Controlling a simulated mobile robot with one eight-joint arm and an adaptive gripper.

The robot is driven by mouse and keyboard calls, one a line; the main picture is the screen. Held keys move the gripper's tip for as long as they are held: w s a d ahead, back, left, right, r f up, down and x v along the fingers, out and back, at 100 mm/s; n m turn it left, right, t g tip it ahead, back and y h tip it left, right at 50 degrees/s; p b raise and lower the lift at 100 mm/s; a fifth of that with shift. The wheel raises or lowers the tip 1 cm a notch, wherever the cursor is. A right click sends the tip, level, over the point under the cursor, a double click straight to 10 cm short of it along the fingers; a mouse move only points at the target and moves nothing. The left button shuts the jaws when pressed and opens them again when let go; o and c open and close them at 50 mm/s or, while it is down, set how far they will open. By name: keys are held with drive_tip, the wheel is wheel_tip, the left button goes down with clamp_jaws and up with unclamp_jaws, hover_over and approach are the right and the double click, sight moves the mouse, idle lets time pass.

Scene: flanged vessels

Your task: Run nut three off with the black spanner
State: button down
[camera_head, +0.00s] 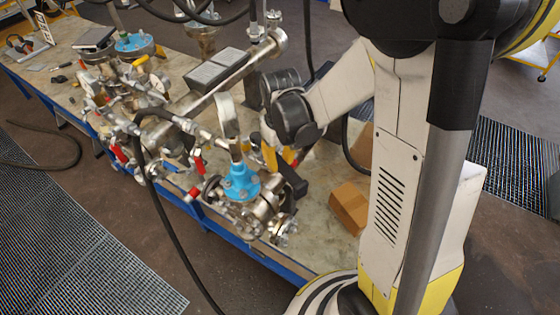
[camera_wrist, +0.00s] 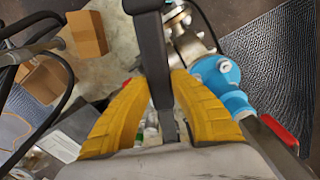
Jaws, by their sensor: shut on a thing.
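My gripper (camera_head: 279,158) is over the bench just right of a blue flanged fitting (camera_head: 240,182). In the wrist view its yellow fingers (camera_wrist: 162,85) are shut on the black spanner (camera_wrist: 150,45). The spanner runs from the top of that view down between the fingers. In the head view the dark spanner (camera_head: 291,180) shows below the fingers. The blue fitting also shows right of the fingers in the wrist view (camera_wrist: 218,75). Nut three cannot be told apart, and I cannot tell whether the spanner touches any nut.
Metal pipework with red-handled valves (camera_head: 195,165) crowds the bench left of my gripper. A brown box (camera_head: 349,205) sits on the bench to the right. A grey block (camera_head: 203,76) lies farther back. A black hose (camera_head: 165,215) hangs over the bench's front edge.

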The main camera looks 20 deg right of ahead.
drive_tip(key=shift+f, duration=0.15)
drive_tip(key=shift+f+b, duration=1.1)
drive_tip(key=shift+b, duration=0.1)
drive_tip(key=d+n, duration=0.1)
drive_tip(key=d, duration=0.1)
drive_tip(key=w+d+n+b, duration=0.1)
drive_tip(key=n, duration=0.1)
drive_tip(key=shift+w+d+n, duration=0.2)
drive_tip(key=shift+d+n, duration=0.1)
drive_tip(key=shift+d, duration=0.05)
drive_tip(key=shift+r, duration=0.15)
wheel_tip(320, 180, up, 5)
drive_tip(key=p, duration=0.3)
